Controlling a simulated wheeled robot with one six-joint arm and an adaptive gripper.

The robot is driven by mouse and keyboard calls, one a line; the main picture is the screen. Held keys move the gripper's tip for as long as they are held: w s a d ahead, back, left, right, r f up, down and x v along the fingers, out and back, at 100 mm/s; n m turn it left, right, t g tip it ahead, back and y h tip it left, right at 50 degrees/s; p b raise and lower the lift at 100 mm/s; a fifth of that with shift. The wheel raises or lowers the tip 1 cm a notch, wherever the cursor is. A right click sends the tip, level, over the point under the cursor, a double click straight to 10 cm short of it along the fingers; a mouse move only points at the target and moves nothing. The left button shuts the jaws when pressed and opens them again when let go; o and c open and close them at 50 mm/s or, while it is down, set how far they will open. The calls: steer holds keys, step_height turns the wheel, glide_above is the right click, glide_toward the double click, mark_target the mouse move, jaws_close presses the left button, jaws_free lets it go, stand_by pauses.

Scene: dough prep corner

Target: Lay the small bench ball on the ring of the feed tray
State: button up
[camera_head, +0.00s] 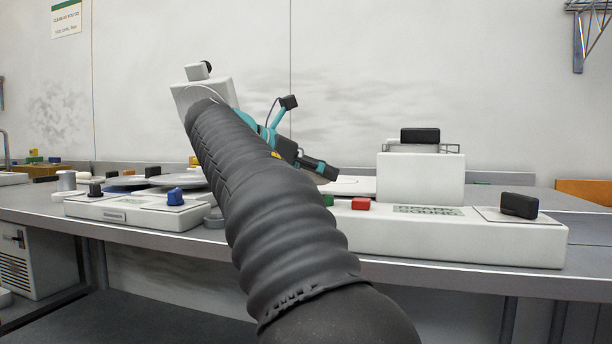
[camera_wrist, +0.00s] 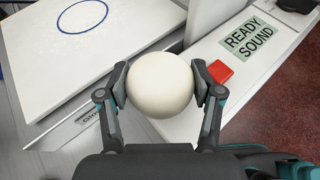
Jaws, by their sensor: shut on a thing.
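My gripper (camera_wrist: 160,88) is shut on a smooth cream-white ball (camera_wrist: 159,72), held between its two dark finger pads in the wrist view. In the head view my gripper (camera_head: 318,166) is over the bench, and the ball cannot be made out there. A white flat plate with a blue ring (camera_wrist: 82,17) lies at the upper left of the wrist view, apart from the ball. The ring looks empty. I cannot tell from its partly hidden label whether this plate is the feed tray.
A long white machine (camera_head: 450,237) with a red button (camera_wrist: 220,71) and a label panel (camera_wrist: 248,38) stands right of the ball. Its tall white block (camera_head: 420,180) rises behind. A low white unit with a blue knob (camera_head: 175,197) stands at left on the grey bench (camera_head: 30,208).

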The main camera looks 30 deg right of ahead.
mark_target(318, 181)
steer(key=shift+s+d+r, duration=0.1)
stand_by(0.3)
step_height(318, 181, up, 5)
steer(key=p, duration=0.6)
stand_by(0.3)
